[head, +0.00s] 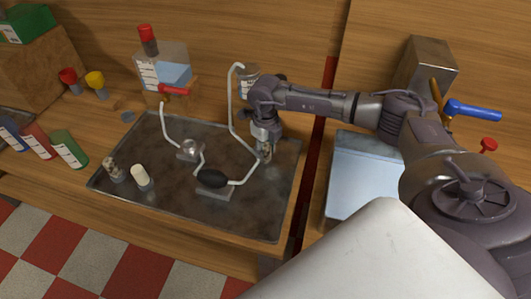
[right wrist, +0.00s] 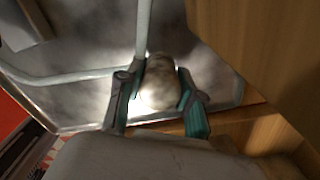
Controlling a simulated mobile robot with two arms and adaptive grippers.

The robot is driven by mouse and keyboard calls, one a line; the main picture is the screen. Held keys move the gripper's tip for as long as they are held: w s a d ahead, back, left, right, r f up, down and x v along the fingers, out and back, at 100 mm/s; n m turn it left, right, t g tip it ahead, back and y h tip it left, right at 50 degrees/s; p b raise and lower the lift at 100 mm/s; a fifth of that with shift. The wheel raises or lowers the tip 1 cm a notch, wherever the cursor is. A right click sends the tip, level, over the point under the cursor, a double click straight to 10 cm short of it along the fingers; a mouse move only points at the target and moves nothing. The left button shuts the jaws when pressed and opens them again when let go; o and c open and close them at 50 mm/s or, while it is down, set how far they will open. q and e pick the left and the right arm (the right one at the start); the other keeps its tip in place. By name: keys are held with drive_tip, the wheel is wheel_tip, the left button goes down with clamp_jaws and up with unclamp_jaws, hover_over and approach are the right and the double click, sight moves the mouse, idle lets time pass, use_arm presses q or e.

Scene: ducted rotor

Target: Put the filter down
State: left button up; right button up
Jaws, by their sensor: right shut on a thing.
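My right gripper (head: 265,152) reaches in from the right, over the right part of the dark metal tray (head: 255,205). In the right wrist view my right gripper (right wrist: 157,95) has its two teal fingers on either side of a mottled beige, rounded filter (right wrist: 158,80), shut on it. The filter is small and partly covered by the fingers in the head view (head: 266,156). It is low over the tray, close beside the pale bent tube (head: 231,110); I cannot tell whether it touches the tray or tube. My left gripper is out of view.
A clear container (head: 165,70) stands behind. The tray's front right is clear.

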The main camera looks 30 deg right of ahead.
sight(266, 146)
drive_tip(key=shift+r, duration=0.1)
drive_tip(key=o, duration=1.1)
drive_tip(key=shift+r, duration=0.4)
wheel_tip(266, 146, up, 11)
drive_tip(key=shift+r+b, duration=0.15)
drive_tip(key=shift+b, duration=1)
drive_tip(key=shift+s, duration=0.1)
